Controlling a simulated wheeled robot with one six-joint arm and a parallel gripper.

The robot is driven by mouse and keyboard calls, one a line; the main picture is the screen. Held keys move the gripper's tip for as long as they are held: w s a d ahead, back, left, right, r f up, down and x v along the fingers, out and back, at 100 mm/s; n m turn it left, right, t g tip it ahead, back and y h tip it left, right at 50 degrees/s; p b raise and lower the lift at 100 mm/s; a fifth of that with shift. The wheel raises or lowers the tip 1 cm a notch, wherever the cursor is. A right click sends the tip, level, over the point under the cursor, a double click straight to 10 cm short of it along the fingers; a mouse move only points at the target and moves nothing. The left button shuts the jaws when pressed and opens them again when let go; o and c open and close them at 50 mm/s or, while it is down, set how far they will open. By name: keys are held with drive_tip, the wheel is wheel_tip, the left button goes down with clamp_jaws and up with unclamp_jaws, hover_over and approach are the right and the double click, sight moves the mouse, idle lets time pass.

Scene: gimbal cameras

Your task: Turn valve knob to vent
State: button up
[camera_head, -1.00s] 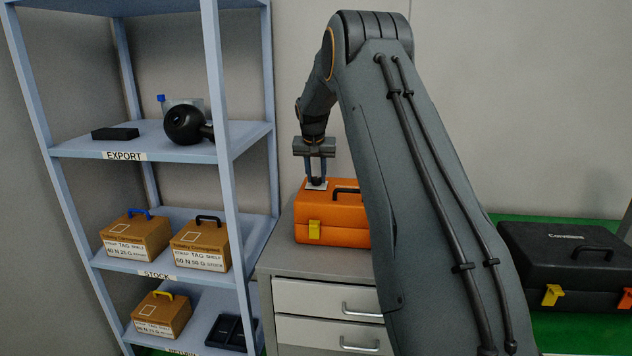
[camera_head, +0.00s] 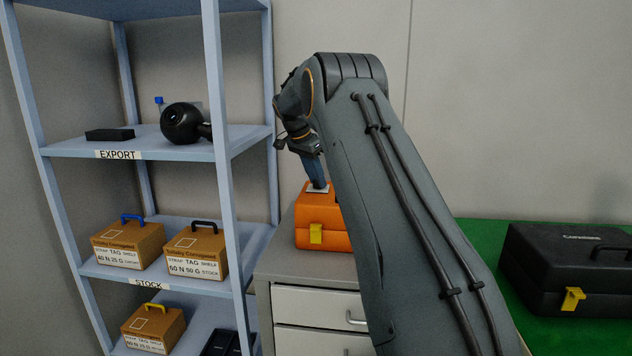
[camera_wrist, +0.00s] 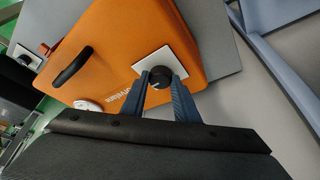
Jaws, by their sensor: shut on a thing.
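An orange case (camera_head: 320,222) stands on the grey drawer cabinet, with a yellow latch on its front. In the wrist view the case (camera_wrist: 115,40) fills the upper middle, with a black handle on its lid. A white square plate (camera_wrist: 183,50) on the lid carries a round black valve knob (camera_wrist: 160,78) with a light mark. My gripper (camera_wrist: 160,82) is shut on the knob, one blue-grey finger on each side. In the head view my gripper (camera_head: 318,184) is tilted over the case lid, and my arm hides the case's right part. Any vent label is unreadable.
A blue shelf rack (camera_head: 222,170) with cardboard boxes stands close on the left. A black case (camera_head: 570,270) sits on the green surface at right.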

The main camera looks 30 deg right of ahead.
drive_tip(key=shift+m, duration=0.3)
drive_tip(key=o, duration=1.1)
drive_tip(key=shift+c, duration=0.2)
drive_tip(key=shift+r, duration=0.15)
drive_tip(key=b+v, duration=0.1)
drive_tip(key=v, duration=0.6)
drive_tip(key=shift+a+r+b, duration=0.2)
drive_tip(key=shift+r+b, duration=0.05)
drive_tip(key=shift+b, duration=0.05)
